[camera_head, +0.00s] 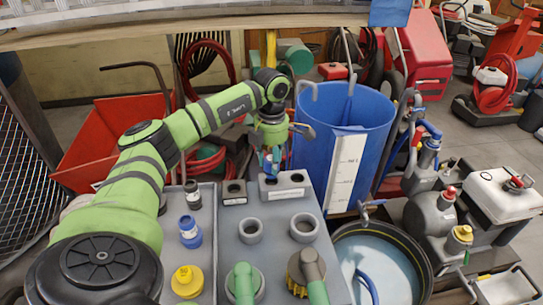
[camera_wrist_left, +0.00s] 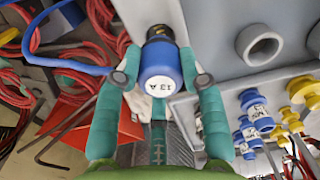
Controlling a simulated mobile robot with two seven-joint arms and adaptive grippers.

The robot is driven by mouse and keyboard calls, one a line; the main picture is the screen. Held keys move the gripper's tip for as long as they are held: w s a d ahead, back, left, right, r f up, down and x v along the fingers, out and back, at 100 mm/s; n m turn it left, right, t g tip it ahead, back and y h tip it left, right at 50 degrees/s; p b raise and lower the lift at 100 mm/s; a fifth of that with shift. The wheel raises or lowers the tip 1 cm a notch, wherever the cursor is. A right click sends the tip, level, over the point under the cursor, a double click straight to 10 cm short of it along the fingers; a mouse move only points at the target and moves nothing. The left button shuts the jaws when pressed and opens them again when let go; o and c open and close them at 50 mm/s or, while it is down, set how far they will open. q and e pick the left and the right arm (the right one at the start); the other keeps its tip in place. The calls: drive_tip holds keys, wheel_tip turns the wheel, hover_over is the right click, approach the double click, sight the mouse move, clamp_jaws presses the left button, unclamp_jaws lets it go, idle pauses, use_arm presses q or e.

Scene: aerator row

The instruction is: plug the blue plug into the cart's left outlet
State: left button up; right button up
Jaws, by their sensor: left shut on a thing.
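My left gripper (camera_head: 270,160) is shut on the blue plug (camera_wrist_left: 160,68), which bears a white "13 A" label and has a dark end. In the left wrist view the plug sits between the two green fingers of my left gripper (camera_wrist_left: 161,80). In the head view the gripper is above the left part of a grey outlet block (camera_head: 284,192) with two dark round holes, at the cart's far edge. The fingers largely hide the plug there, and I cannot tell whether it touches the block. My right gripper is not in view.
A grey tray (camera_head: 207,262) left of the cart top holds another blue plug (camera_head: 189,235) and a yellow plug (camera_head: 186,282). Grey rings (camera_head: 304,227) stand on the cart top. A tall blue bin (camera_head: 369,125) stands close behind and right of the gripper.

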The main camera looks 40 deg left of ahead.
use_arm(q)
drive_tip(key=shift+f+b, duration=1.05)
drive_tip(key=shift+f, duration=1)
drive_tip(key=o, duration=1.3)
drive_tip(key=shift+c, duration=0.2)
wheel_tip(320, 180, up, 12)
drive_tip(key=shift+r, duration=0.1)
